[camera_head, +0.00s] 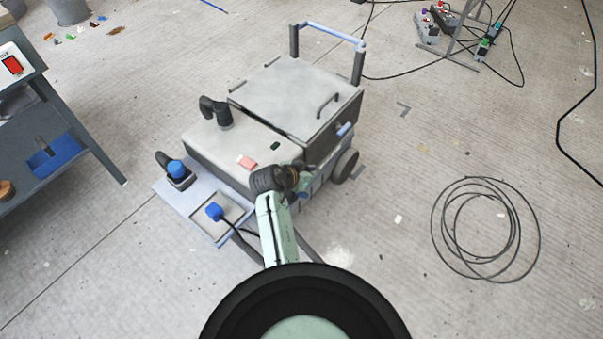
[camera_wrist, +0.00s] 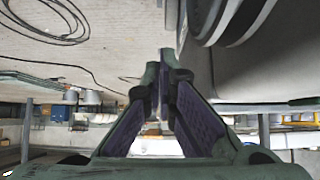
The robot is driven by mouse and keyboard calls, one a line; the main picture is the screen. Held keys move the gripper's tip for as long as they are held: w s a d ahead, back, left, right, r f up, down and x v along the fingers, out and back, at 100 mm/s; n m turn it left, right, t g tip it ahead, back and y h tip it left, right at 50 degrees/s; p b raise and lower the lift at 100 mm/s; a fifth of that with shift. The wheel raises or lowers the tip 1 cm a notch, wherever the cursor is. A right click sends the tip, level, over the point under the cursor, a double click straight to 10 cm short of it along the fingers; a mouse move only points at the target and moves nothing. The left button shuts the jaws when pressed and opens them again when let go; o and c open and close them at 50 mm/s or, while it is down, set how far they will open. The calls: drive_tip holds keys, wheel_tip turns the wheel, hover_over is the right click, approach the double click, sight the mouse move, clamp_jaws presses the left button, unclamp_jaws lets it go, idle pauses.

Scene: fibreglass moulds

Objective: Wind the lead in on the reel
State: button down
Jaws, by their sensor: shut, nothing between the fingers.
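My gripper (camera_head: 303,184) is at the right front side of the grey wheeled machine (camera_head: 235,150), shut and empty. In the wrist view its fingers (camera_wrist: 165,72) converge with nothing between them. A round grey and black part (camera_wrist: 232,20) is close beside the fingers at the upper right; I cannot tell whether it is the reel or a wheel. A black lead with a blue plug (camera_head: 214,211) lies on the plate at the machine's front and runs toward my arm, which hides part of it. No reel shows clearly in the head view.
A loose black cable coil (camera_head: 486,230) lies on the floor at right. A workbench (camera_head: 70,160) stands at left. A stand with coloured connectors and cables (camera_head: 460,35) is at the back right. The machine's dark wheel (camera_head: 346,165) is just right of my gripper. Floor between machine and coil is mostly clear.

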drive_tip(key=shift+s+a+f+p, duration=0.25)
drive_tip(key=shift+s+a+f, duration=0.2)
drive_tip(key=shift+s+f, duration=0.2)
drive_tip(key=shift+s+a+f+p, duration=0.2)
drive_tip(key=shift+s+a+f, duration=0.2)
drive_tip(key=shift+s+f, duration=0.2)
drive_tip(key=shift+s, duration=0.1)
drive_tip(key=shift+a+t+b, duration=0.15)
drive_tip(key=shift+t+b, duration=0.15)
